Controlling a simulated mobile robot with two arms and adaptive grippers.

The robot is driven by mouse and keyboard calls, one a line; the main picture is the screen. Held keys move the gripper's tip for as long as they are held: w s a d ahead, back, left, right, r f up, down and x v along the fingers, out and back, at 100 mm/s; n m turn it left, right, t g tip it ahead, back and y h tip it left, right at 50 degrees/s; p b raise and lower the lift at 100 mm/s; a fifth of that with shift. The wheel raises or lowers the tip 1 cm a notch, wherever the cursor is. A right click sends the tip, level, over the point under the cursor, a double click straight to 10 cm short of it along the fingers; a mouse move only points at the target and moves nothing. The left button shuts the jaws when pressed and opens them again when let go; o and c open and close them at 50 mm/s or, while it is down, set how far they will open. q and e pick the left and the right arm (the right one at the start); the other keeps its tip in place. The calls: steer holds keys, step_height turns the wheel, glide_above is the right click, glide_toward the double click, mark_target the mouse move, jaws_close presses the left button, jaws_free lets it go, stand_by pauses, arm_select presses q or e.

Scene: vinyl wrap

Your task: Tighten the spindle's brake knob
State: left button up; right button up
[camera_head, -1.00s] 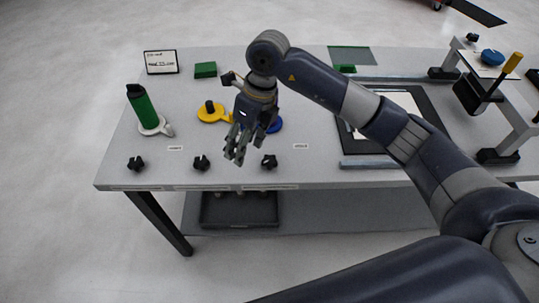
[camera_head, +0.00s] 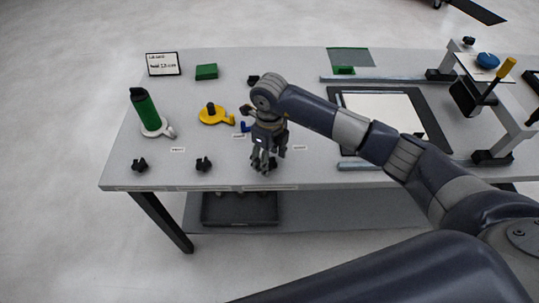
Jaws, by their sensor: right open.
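Black knobs stand along the front of the table: a left knob (camera_head: 140,165) and a middle knob (camera_head: 204,164). A third dark knob is mostly hidden by my right gripper (camera_head: 265,166), whose open fingers point down over it; I cannot tell if they touch it. A green roll (camera_head: 145,108) stands tilted on a white base (camera_head: 158,133) with a side handle. A yellow base (camera_head: 213,121) carries a short black post (camera_head: 211,108). A blue base (camera_head: 245,127) is mostly hidden behind my right gripper. My left gripper is out of view.
A small framed sign (camera_head: 163,64) and a green block (camera_head: 206,72) stand at the back left. A black-framed white board (camera_head: 385,107) and metal bars (camera_head: 385,78) lie right of centre. A raised stand with a yellow-handled tool (camera_head: 507,67) is at the right.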

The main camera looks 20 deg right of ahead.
steer(key=shift+f, duration=0.2)
steer(key=shift+c, duration=0.3)
steer(key=c, duration=1)
